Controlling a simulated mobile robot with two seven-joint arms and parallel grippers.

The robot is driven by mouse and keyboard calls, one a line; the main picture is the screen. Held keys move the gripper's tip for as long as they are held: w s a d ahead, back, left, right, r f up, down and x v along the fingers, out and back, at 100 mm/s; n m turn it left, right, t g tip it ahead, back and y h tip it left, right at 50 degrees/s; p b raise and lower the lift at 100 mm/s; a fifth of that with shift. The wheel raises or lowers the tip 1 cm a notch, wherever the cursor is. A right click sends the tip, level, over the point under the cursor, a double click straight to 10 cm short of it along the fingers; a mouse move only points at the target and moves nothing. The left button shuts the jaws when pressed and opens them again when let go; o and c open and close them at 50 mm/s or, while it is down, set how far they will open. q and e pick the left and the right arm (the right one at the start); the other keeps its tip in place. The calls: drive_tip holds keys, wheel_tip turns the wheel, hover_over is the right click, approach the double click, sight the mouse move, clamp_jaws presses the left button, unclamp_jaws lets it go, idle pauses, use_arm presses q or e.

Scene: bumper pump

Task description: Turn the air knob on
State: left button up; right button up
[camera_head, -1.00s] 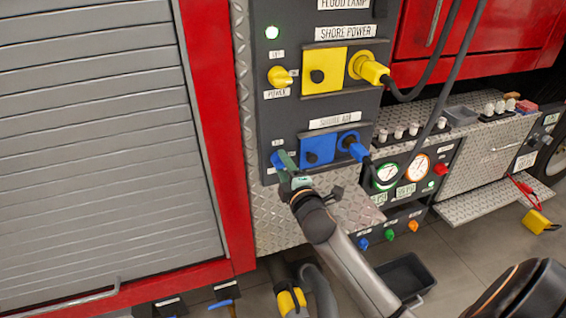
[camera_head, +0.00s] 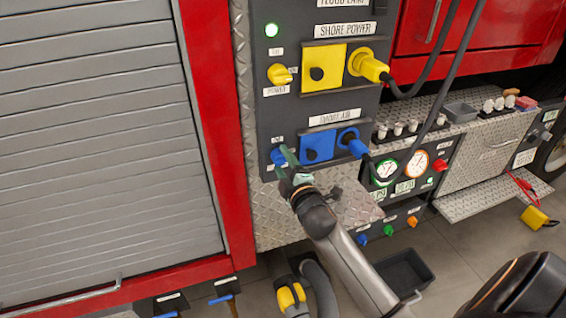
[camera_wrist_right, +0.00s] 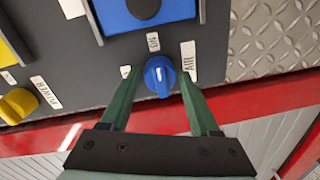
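The blue air knob (camera_head: 278,156) sits at the lower left of the dark control panel, left of a blue socket cover. In the wrist view the knob (camera_wrist_right: 159,78) lies between the two green fingers of my right gripper (camera_wrist_right: 158,74). The fingers are spread, with a gap on each side of the knob. A small white mark on the knob appears to face the ON label (camera_wrist_right: 153,42); the AIR label (camera_wrist_right: 188,60) is to its right. In the head view my right gripper (camera_head: 287,158) is at the knob and partly covers it. My left gripper is not in view.
A yellow power knob (camera_head: 279,74) is above, with a yellow socket cover (camera_head: 323,68) beside it. The blue cover (camera_head: 318,146) and blue plug (camera_head: 352,143) are close right of my gripper. Dark cables hang at the right. A grey shutter (camera_head: 100,150) fills the left.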

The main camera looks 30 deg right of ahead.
drive_tip(key=shift+o, duration=1)
drive_tip(key=b+v, duration=0.1)
drive_tip(key=v, duration=1.1)
drive_tip(key=shift+s, duration=0.2)
drive_tip(key=shift+a, duration=0.15)
drive_tip(key=s+a+f+m+g+y, duration=0.1)
drive_tip(key=s+a+f+m+g, duration=0.1)
drive_tip(key=f, duration=0.5)
drive_tip(key=s+a+f+m+g+y, duration=0.1)
drive_tip(key=s+a+f+m+y, duration=0.1)
drive_tip(key=s+a+f, duration=0.2)
drive_tip(key=s+a+f+m+g+y, duration=0.1)
drive_tip(key=s+a+f+m+g, duration=0.1)
drive_tip(key=f, duration=0.9)
drive_tip(key=s+a+m, duration=0.1)
drive_tip(key=a, duration=0.1)
drive_tip(key=shift+a+g+y, duration=0.3)
drive_tip(key=shift+y, duration=0.1)
drive_tip(key=s+a+f+m, duration=0.1)
drive_tip(key=s, duration=0.1)
drive_tip(key=s+a+f+m+g+y, duration=0.1)
drive_tip(key=s+f, duration=0.1)
drive_tip(key=s+a+f+m+g, duration=0.1)
drive_tip(key=s+f, duration=0.1)
drive_tip(key=shift+a+f, duration=0.25)
drive_tip(key=shift+a, duration=0.15)
